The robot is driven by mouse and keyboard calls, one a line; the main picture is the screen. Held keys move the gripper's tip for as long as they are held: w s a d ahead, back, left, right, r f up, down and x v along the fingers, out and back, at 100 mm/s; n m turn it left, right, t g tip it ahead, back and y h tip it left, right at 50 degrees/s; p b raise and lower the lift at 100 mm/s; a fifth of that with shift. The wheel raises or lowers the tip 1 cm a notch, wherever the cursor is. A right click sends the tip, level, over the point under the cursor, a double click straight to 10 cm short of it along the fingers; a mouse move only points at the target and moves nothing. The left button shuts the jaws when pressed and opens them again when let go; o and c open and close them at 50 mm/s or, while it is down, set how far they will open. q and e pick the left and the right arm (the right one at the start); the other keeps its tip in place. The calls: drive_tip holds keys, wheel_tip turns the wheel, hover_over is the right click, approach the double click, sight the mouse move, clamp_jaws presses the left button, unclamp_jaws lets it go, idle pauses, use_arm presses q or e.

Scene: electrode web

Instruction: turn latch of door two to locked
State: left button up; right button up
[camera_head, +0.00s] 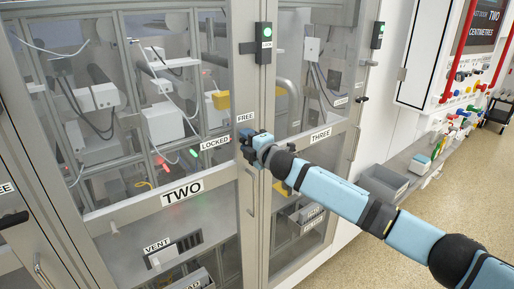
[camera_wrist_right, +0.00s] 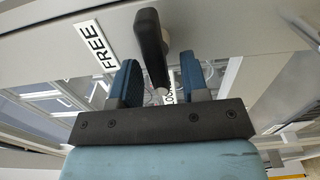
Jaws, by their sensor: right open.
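Door two is the glazed panel with the TWO label (camera_head: 182,193) in the head view. Its latch, a black lever (camera_wrist_right: 151,42), shows large in the wrist view, with its end between my right gripper's fingers (camera_wrist_right: 158,82). The fingers are open, one on each side, and I cannot tell if either touches it. In the head view my right gripper (camera_head: 250,147) covers the latch. The FREE label (camera_wrist_right: 97,47) is left of the lever in the wrist view; the LOCKED label (camera_head: 215,142) is left of the gripper in the head view. My left gripper is out of view.
Door three, with the THREE label (camera_head: 320,135), is right of door two. A vertical pull handle (camera_head: 251,192) sits just below my gripper. A black box with a green light (camera_head: 264,43) is above on the frame. Open floor (camera_head: 420,215) lies to the right.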

drive_tip(key=b+v, duration=0.2)
drive_tip(key=v, duration=1.1)
drive_tip(key=shift+s, duration=0.25)
drive_tip(key=shift+d, duration=0.1)
